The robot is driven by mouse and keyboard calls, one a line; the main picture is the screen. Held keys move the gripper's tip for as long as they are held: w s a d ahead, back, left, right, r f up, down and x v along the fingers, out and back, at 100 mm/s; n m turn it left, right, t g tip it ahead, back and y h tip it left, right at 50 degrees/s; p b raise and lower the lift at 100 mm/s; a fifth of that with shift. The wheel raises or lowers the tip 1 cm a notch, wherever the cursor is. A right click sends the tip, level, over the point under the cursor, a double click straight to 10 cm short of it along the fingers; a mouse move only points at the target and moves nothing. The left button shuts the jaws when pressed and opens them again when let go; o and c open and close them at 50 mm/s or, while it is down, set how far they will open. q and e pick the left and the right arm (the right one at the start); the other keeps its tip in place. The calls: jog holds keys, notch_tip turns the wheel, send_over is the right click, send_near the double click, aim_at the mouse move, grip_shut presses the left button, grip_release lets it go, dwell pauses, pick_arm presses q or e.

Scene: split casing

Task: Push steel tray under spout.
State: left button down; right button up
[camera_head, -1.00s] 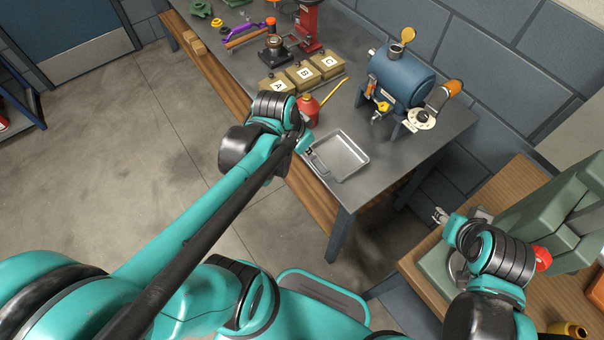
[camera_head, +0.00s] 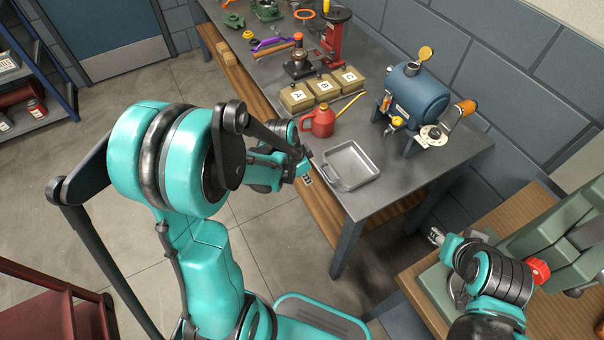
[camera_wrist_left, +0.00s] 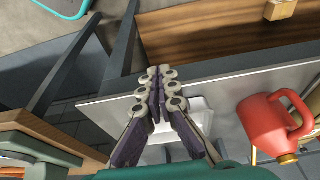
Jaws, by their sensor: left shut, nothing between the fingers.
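The steel tray (camera_head: 352,164) is a shallow grey pan with a handle at its near left. It lies flat near the front edge of the metal bench, and part of it shows behind my fingers in the left wrist view (camera_wrist_left: 203,112). The spout is the yellow tap (camera_head: 397,121) on the blue tank (camera_head: 418,92), behind and right of the tray. My left gripper (camera_head: 306,172) is left of the tray by the bench edge, apart from it. Its fingers (camera_wrist_left: 158,76) are shut and empty. My right gripper (camera_head: 437,237) is by the wooden table; its fingers are too small to judge.
Boxes marked A, B and C (camera_head: 325,89) sit further back. A green machine (camera_head: 565,225) stands on the wooden table (camera_head: 515,208) at right. The bench between tray and tank is clear.

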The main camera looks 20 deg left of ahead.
aim_at(346, 167)
pick_arm(q)
jog(key=shift+w+d+f+b, duration=0.2)
jog(key=shift+w+d+f, duration=0.1)
jog(key=shift+w+d, duration=0.5)
jog(key=shift+w+d+f+b, duration=0.2)
jog(key=shift+w+d, duration=0.35)
jog(key=shift+w, duration=0.4)
jog(key=w+d, duration=0.4)
jog(key=w, duration=0.1)
jog(key=w+d, duration=0.2)
jog(key=shift+w+b, duration=0.3)
jog(key=shift+b, duration=0.05)
